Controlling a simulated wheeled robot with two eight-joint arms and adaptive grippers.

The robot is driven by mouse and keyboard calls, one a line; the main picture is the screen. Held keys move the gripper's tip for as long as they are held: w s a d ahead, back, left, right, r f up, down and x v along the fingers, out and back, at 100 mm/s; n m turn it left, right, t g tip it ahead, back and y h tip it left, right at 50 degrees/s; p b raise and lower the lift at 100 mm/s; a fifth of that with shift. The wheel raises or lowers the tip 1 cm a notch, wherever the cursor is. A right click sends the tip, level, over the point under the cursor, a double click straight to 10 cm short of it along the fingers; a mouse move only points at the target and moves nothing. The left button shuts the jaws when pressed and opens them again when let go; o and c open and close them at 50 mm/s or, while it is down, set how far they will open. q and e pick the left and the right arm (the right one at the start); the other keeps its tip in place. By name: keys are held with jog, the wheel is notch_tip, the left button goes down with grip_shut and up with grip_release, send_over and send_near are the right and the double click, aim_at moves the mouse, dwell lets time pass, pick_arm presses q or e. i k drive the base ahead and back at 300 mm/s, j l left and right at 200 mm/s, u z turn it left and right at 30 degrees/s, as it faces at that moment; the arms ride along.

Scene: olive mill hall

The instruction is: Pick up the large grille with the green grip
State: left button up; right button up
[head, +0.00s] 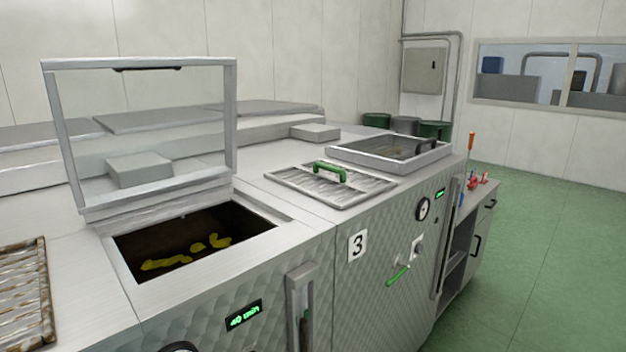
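A large flat metal grille (300,184) with a raised green grip (330,172) lies on the top of the steel machine marked 3. The grip stands up near the middle of the grille. Neither of my grippers shows in the head view.
Left of the grille, a glass lid (145,130) stands open over a dark opening (190,242) with yellow paste. A brownish grille (25,295) lies at the far left. A raised metal frame (390,153) sits behind the green-gripped grille. Green floor (540,240) is clear at the right.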

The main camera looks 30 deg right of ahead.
aim_at(339, 170)
jog(key=l+z, duration=0.1)
jog(key=z, duration=0.3)
jog(key=l+z, duration=0.1)
jog(key=z, duration=0.3)
jog(key=i+z, duration=0.1)
jog(key=z, duration=0.3)
jog(key=i+l+z, duration=0.1)
jog(key=z, duration=0.3)
